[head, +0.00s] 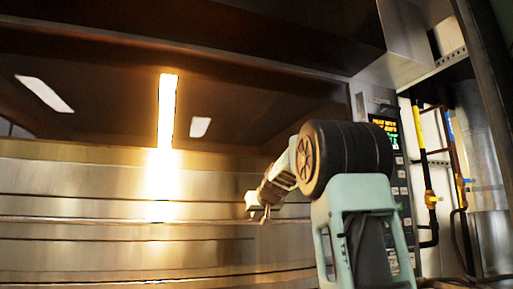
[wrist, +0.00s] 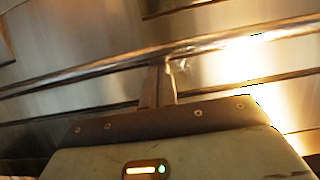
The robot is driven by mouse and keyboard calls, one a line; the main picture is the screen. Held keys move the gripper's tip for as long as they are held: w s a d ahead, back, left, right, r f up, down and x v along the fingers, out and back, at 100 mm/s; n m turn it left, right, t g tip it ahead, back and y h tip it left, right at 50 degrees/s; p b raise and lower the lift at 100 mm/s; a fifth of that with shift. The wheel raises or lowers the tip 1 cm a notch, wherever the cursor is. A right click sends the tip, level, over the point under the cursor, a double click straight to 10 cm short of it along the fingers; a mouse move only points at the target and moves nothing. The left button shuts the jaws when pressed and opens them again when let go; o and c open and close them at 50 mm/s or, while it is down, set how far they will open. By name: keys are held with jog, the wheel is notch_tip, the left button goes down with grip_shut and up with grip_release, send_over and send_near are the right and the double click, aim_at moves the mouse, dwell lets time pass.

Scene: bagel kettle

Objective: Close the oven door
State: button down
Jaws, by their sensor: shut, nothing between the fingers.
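The oven front (head: 90,185) fills the left and middle of the head view, with brushed steel bands below a dark, reflective upper part. I cannot tell which part is the door or how far it is open. My gripper (head: 258,208) is in front of the steel bands, right of a bright glare. In the wrist view, my gripper (wrist: 158,82) has its fingers together with nothing between them. A long metal bar (wrist: 235,41) runs slanted across that view at the fingertips. I cannot tell whether the fingers touch it.
A control panel (head: 384,125) with lit yellow and green text stands right of the oven front, behind my arm. Black and yellow pipes (head: 424,165) run down the wall farther right. A steel box-like housing (head: 395,55) juts out at upper right.

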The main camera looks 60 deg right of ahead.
jog(key=shift+f, duration=0.45)
jog(key=r+p, duration=0.4)
jog(key=r, duration=0.1)
jog(key=shift+w+d+r, duration=0.2)
jog(key=shift+w, duration=0.2)
jog(key=b+v, duration=0.1)
jog(key=v, duration=0.8)
jog(key=shift+s+a+b, duration=0.25)
jog(key=shift+s+b, duration=0.05)
jog(key=shift+s, duration=0.15)
jog(key=shift+f, duration=0.1)
